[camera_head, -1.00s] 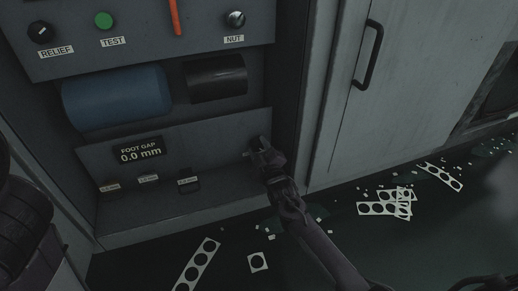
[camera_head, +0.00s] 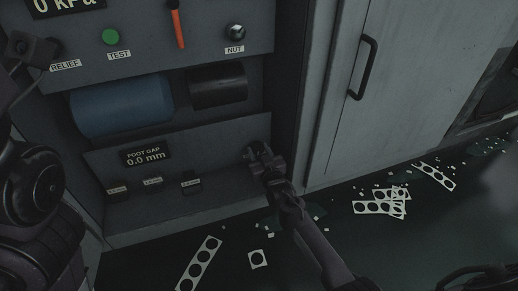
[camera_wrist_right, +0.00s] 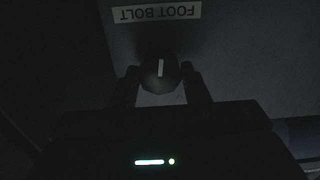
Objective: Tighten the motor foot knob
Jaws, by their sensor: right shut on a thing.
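The motor foot knob (camera_wrist_right: 160,73) is a dark round knob with a white pointer line, below an upside-down FOOT BOLT label (camera_wrist_right: 154,13) in the right wrist view. My right gripper (camera_wrist_right: 160,84) is shut on it, one finger on each side. In the head view my right gripper (camera_head: 256,154) reaches the lower right of the sloped panel and hides the knob. The foot gap display (camera_head: 146,154) reads 0.0 mm. My left gripper (camera_head: 33,48) is at the upper left, over the RELIEF knob's place; its fingers are too dark to read.
Above are a blue motor cylinder (camera_head: 122,105), a dark cylinder (camera_head: 218,85), a green TEST button (camera_head: 110,37), an orange lever (camera_head: 177,25) and a NUT knob (camera_head: 236,32). Several small labelled blocks sit on the panel's lower left. Punched metal scraps (camera_head: 381,201) litter the floor.

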